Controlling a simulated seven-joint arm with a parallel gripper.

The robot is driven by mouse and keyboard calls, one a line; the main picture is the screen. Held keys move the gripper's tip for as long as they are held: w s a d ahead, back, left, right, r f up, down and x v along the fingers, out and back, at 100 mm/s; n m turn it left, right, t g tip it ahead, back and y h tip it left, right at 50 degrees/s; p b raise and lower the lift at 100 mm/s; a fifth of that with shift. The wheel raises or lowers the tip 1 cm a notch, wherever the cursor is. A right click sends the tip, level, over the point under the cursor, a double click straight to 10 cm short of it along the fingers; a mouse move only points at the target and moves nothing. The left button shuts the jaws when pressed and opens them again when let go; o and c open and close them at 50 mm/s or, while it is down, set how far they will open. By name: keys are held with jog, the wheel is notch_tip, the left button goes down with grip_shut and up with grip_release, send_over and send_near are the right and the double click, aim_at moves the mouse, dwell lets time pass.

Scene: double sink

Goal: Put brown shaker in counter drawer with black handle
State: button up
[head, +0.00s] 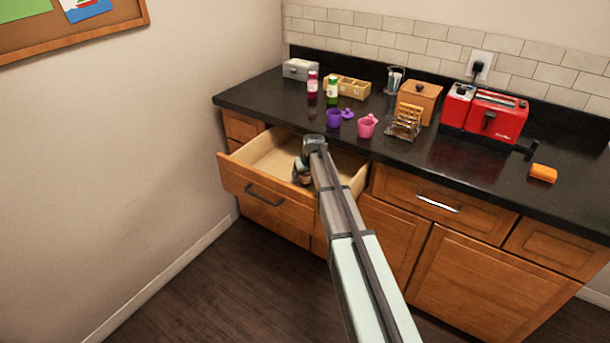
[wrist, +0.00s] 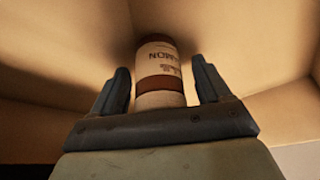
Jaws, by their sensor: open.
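The brown shaker (wrist: 158,70) shows in the wrist view, with a brown top, a pale printed label and a brown band. It is inside the open counter drawer with the black handle (head: 240,181), whose pale inner walls surround it. My gripper (wrist: 158,85) has its two dark fingers spread, one on each side of the shaker, with gaps visible beside it. In the head view my gripper (head: 302,176) is down inside the drawer, toward its right side. The shaker is mostly hidden by my arm there, so its contact with the drawer floor cannot be told.
The black counter (head: 270,98) overhangs the drawer's back. On it are two bottles (head: 312,86), a purple cup (head: 334,118), a pink cup (head: 367,126), a toast rack (head: 404,122) and a red toaster (head: 484,114). A closed drawer (head: 400,194) is to the right. The drawer's left part is empty.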

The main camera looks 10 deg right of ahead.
jog(key=v, duration=1.2)
jog(key=shift+r, duration=0.2)
jog(key=shift+w, duration=0.1)
dwell(0.8)
